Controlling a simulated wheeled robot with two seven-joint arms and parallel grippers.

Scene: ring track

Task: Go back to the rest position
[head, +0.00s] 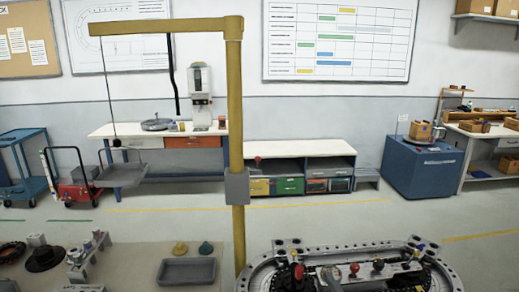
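Neither of my grippers shows in the head view, and I see no part of my arms that I can be sure of. The grey metal ring track (262,262) is at the bottom right, cut off by the lower edge. Small parts stand on it, among them a red knob (354,268) and a black piece with red (298,273).
A yellow post (235,110) with a boom rises left of the track. A grey tray (187,272), a yellow piece (180,248), a green piece (206,248) and a black round part (45,258) lie on the table at left. Workbenches and a blue cabinet (420,168) stand farther back.

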